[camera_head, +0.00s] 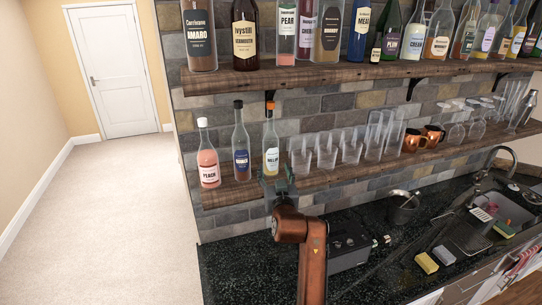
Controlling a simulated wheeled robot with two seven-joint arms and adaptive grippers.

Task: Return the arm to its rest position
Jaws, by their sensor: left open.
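My left arm rises from the lower middle of the head view, and its left gripper (278,184) is open in front of the lower shelf (240,193). The gripper is just below and in front of a bottle with an orange cap and yellow label (271,150), and nothing shows between its fingers. I cannot tell whether it touches the bottle or the shelf edge. Beside that bottle stand a dark-capped bottle with a blue label (241,150) and a pink bottle with a white cap (208,160). My right gripper is not in view.
Several clear glasses (327,152) and copper mugs (413,140) stand along the lower shelf. The upper shelf (300,76) holds many bottles. The dark counter (240,265) carries a black box (349,244), a dark pot (402,208) and sponges (427,262). Open carpet lies at left.

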